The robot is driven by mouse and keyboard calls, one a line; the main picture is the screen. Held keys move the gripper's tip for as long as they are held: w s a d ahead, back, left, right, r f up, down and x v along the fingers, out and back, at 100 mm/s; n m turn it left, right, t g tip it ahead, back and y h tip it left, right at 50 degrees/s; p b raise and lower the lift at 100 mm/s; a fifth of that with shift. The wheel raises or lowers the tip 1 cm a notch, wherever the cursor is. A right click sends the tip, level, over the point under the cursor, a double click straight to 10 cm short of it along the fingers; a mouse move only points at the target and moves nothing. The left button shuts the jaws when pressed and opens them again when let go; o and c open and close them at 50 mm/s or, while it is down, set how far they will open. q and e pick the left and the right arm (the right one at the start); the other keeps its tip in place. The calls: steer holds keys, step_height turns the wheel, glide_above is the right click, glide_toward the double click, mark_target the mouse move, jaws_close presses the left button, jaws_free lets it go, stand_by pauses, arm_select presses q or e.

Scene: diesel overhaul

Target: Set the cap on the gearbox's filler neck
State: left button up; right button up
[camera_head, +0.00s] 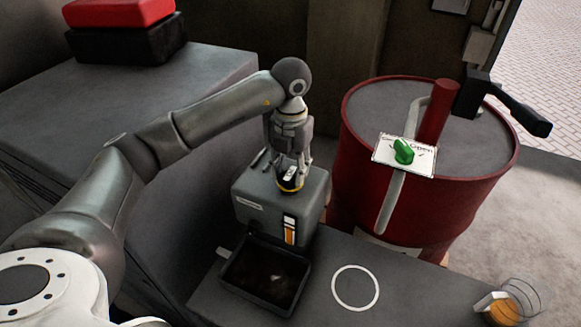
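The gearbox (315,190) is a grey box on the bench, with an upright orange-filled gauge on its front. My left gripper (290,172) points straight down over the top of the gearbox. Its fingertips are close around or just above a small dark round piece with a yellow band (290,187) at the filler neck. I cannot tell cap from neck there, nor whether the fingers grip it. No separate cap shows elsewhere. My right gripper is out of view.
A black open tray (232,283) with dark contents stands in front of the gearbox. A white ring (336,292) marks the bench. A clear vessel with orange contents (504,311) is at lower right.

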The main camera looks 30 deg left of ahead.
arm_select(q)
steer(key=shift+r, duration=0.1)
step_height(320, 180, up, 12)
stand_by(0.5)
